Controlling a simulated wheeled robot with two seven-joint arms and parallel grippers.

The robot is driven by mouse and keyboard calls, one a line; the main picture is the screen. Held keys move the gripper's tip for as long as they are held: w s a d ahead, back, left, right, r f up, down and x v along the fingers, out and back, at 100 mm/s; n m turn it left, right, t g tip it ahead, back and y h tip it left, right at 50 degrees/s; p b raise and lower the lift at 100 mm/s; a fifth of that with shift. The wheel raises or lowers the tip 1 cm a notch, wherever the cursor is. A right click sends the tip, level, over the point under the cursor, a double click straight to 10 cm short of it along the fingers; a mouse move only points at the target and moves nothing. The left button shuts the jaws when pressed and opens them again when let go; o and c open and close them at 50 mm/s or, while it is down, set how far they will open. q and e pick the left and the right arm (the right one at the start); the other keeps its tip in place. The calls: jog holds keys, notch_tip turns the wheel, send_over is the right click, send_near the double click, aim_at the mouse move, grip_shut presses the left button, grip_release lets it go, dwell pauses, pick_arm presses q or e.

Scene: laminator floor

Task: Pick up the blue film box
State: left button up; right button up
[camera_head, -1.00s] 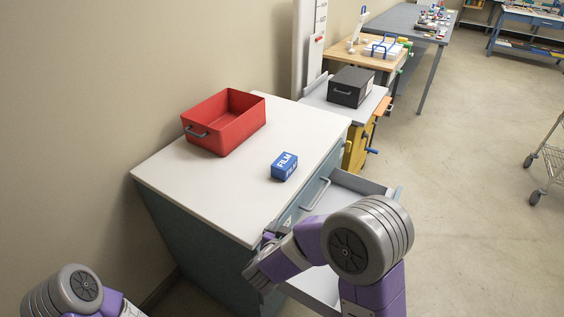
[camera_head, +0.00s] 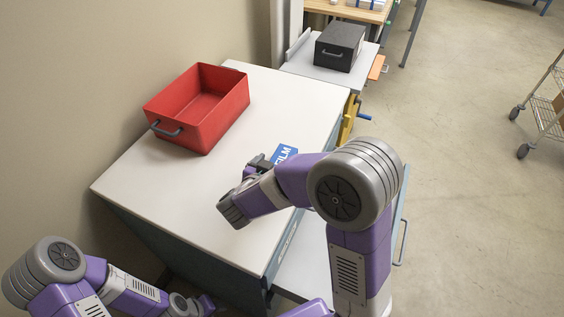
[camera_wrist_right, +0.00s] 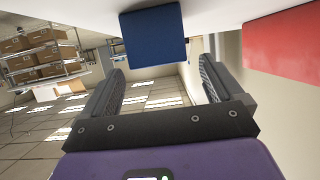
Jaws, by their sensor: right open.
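The blue film box (camera_head: 285,152) with white lettering sits on the white top of the cabinet (camera_head: 150,190), partly hidden behind my right arm in the head view. My right gripper (camera_head: 256,163) is over the cabinet top, close to the box. In the right wrist view the gripper (camera_wrist_right: 163,78) is open with nothing between its fingers. The blue box (camera_wrist_right: 155,36) shows there just beyond the gap, resting against the white surface. My left gripper (camera_head: 200,304) is low at the bottom edge of the head view; its fingers are not clear.
A red bin (camera_head: 205,110) with a grey handle stands on the cabinet top, left of the box. A black box (camera_head: 339,46) stands on a grey surface behind. An open drawer (camera_head: 310,262) juts out at the cabinet's right, partly behind my right arm.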

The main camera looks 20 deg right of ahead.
aim_at(283, 152)
jog(key=b+x, duration=0.1)
jog(key=x, duration=0.3)
jog(key=shift+d+f+b, duration=0.1)
jog(key=shift+f+b, duration=0.05)
jog(key=shift+b, duration=0.2)
jog(key=c, duration=1.2)
jog(key=shift+c, duration=0.2)
jog(key=shift+r, duration=0.2)
